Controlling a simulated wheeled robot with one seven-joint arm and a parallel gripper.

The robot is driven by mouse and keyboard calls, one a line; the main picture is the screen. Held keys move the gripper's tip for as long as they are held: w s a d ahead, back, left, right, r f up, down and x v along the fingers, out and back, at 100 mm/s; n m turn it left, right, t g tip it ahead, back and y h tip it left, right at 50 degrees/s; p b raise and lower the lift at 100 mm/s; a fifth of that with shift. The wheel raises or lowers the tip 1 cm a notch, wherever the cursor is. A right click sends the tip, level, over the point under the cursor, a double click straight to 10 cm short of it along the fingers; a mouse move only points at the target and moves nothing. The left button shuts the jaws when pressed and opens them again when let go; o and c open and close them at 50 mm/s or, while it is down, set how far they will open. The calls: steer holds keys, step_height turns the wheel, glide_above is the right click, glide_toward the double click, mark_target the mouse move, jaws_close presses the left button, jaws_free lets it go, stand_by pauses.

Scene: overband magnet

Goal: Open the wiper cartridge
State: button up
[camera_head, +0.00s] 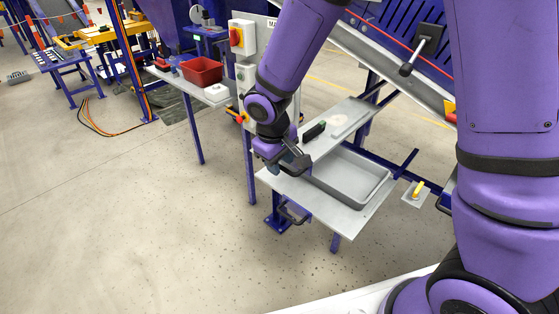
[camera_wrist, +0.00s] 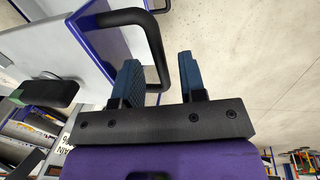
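In the wrist view, a black bow handle (camera_wrist: 153,35) sits on a blue-edged panel (camera_wrist: 108,40). I take this to be the wiper cartridge, but no label shows. My gripper (camera_wrist: 160,75) is open, its two blue-grey fingers apart. The lower end of the handle shows between the fingertips; I cannot tell whether they touch it. In the head view my gripper (camera_head: 292,162) is at the left part of the grey table, largely hidden by my wrist. A black handle (camera_head: 291,214) also shows on the blue part below the table's front edge.
A control box (camera_head: 241,38) with a red switch stands behind my arm. A red bin (camera_head: 201,71) is on the side bench. The floor at front left is clear.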

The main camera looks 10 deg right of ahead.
step_height(320, 180, up, 11)
steer(key=s+a, duration=0.1)
steer(key=shift+a+f, duration=0.2)
steer(key=shift+a, duration=0.15)
stand_by(0.3)
steer(key=s+d+r+m+t, duration=0.25)
steer(key=s+d+r, duration=0.45)
steer(key=d+r, duration=0.45)
steer(key=s+d+r+m+t, duration=0.1)
steer(key=s+d+r+m, duration=0.1)
steer(key=s, duration=0.4)
steer(key=s+d+r+m+y, duration=0.1)
steer(key=s+d+m, duration=0.1)
steer(key=s+d, duration=0.3)
steer(key=shift+s+d+r+t+y, duration=0.3)
steer(key=shift+s+r+t, duration=0.1)
steer(key=shift+s, duration=0.4)
